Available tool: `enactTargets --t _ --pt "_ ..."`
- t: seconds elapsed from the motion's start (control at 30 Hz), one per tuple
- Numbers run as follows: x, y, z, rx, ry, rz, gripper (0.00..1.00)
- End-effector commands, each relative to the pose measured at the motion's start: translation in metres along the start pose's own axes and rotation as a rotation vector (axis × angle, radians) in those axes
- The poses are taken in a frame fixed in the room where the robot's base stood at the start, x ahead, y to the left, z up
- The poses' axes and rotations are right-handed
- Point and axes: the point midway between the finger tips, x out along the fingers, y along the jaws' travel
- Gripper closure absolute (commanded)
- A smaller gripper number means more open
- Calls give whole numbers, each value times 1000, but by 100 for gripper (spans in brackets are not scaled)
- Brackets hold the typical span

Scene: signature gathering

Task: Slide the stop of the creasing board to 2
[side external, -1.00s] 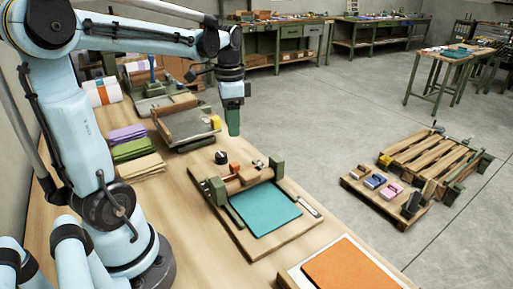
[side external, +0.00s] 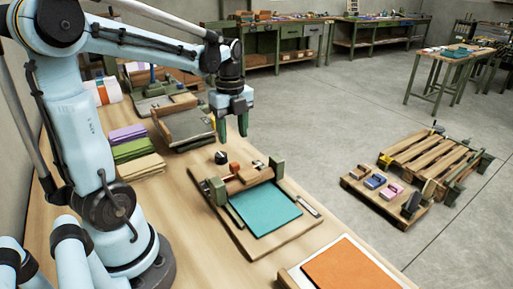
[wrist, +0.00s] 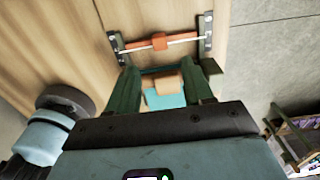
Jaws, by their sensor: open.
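The creasing board (side external: 262,243) lies on the wooden bench, with a teal sheet (side external: 265,208) on it and a brown beam (side external: 247,180) between two green posts. The stop looks to be the small orange block (side external: 234,168) behind the beam. In the wrist view the orange block (wrist: 159,41) sits near the middle of a reddish rail (wrist: 182,39) between two dark brackets. My gripper (side external: 233,134) is open and empty, in the air above the board's back end, apart from the stop. In the wrist view its green fingers (wrist: 163,92) partly hide the beam and sheet. No numbers are legible.
A black knob (side external: 221,157) stands behind the board. Another board with a yellow block (side external: 215,122) lies farther back. Stacked coloured sheets (side external: 135,152) are at the left, and an orange sheet (side external: 350,268) at the front.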

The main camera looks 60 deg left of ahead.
Motion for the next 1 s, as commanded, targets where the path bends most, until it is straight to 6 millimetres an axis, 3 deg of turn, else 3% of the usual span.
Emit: enactTargets --t 0.5,0.7,1.0 --pt "74 0 0 -2 0 0 49" --pt "89 0 0 -3 0 0 49" --pt "93 0 0 -3 0 0 49"
